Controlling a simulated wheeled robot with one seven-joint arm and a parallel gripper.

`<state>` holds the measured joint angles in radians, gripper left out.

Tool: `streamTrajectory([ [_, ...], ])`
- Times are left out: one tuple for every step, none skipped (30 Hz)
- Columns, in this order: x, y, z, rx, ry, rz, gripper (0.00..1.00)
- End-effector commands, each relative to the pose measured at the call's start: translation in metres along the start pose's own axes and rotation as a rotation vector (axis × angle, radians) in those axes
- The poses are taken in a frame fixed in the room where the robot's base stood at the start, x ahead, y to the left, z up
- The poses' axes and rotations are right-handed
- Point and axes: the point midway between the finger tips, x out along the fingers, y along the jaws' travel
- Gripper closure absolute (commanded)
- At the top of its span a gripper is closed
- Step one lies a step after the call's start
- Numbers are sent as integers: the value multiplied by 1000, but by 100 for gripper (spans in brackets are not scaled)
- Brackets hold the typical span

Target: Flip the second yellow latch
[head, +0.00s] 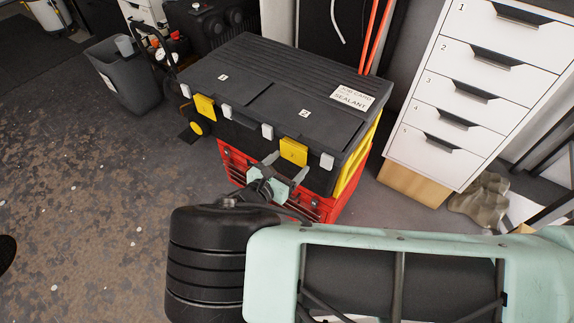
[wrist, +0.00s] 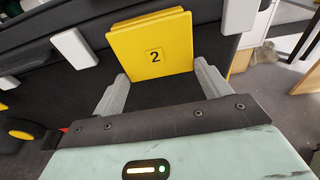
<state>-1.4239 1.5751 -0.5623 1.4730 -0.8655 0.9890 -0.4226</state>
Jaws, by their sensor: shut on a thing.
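The black toolbox (head: 255,85) has a lid marked 1 and 2. The second yellow latch (head: 293,151) is on its front edge at the right. In the wrist view the latch (wrist: 153,58) bears a 2 and fills the space between the grey fingers. My gripper (head: 286,167) is at the toolbox front, its jaws closed on the lower sides of this latch. I cannot tell whether the latch is fully down or tilted. The first yellow latch (head: 205,107) is on the front at the left.
White clips (head: 267,131) sit beside the latches. A red drawer unit (head: 322,206) is under the toolbox. A white numbered drawer cabinet (head: 470,85) stands at the right and a grey bin (head: 125,80) at the left. The floor in front on the left is clear.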

Motion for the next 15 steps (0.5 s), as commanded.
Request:
streamTrajectory([
  [0, 1, 0, -2, 0, 2, 47],
  [0, 1, 0, -2, 0, 2, 18],
  [0, 1, 0, -2, 0, 2, 7],
  [0, 1, 0, -2, 0, 2, 2],
  [0, 0, 0, -2, 0, 2, 2],
  [0, 0, 0, -1, 0, 1, 2],
  [0, 0, 0, -1, 0, 1, 2],
  [0, 0, 0, -1, 0, 1, 2],
  [0, 0, 0, -1, 0, 1, 2],
  [0, 0, 0, -1, 0, 1, 2],
  [0, 0, 0, -1, 0, 1, 2],
  [0, 0, 0, -1, 0, 1, 2],
  [-1, 0, 0, -1, 1, 1, 2],
  [-2, 0, 0, -1, 1, 1, 2],
  [-5, 0, 0, -1, 1, 2, 2],
])
